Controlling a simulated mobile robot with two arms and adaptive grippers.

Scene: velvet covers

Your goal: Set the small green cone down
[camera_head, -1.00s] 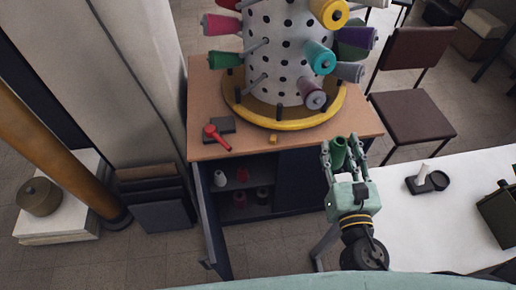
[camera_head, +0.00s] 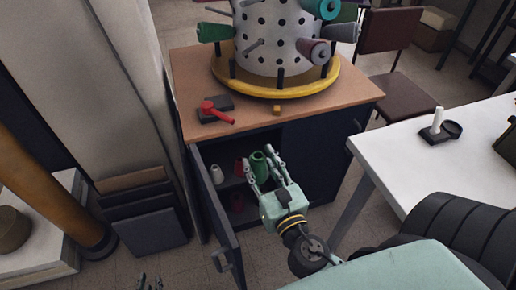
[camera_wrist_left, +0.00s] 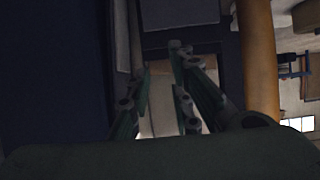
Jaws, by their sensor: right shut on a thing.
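The small green cone (camera_head: 259,165) stands roughly upright between the fingers of my right gripper (camera_head: 262,166), which is shut on it. In the head view, both are at the open front of the dark cabinet, by its upper shelf (camera_head: 229,184). I cannot tell whether the cone touches the shelf. My left gripper (camera_head: 149,282) shows only as dark fingertips at the bottom edge, well away from the cone. In the left wrist view its fingers (camera_wrist_left: 161,62) are apart with nothing between them.
A white cone (camera_head: 216,174) and a red cone (camera_head: 240,167) stand on the shelf left of the green one. The open cabinet door (camera_head: 215,215) stands to the left. The wooden top (camera_head: 185,73) overhangs the opening. A white table (camera_head: 405,165) is at right.

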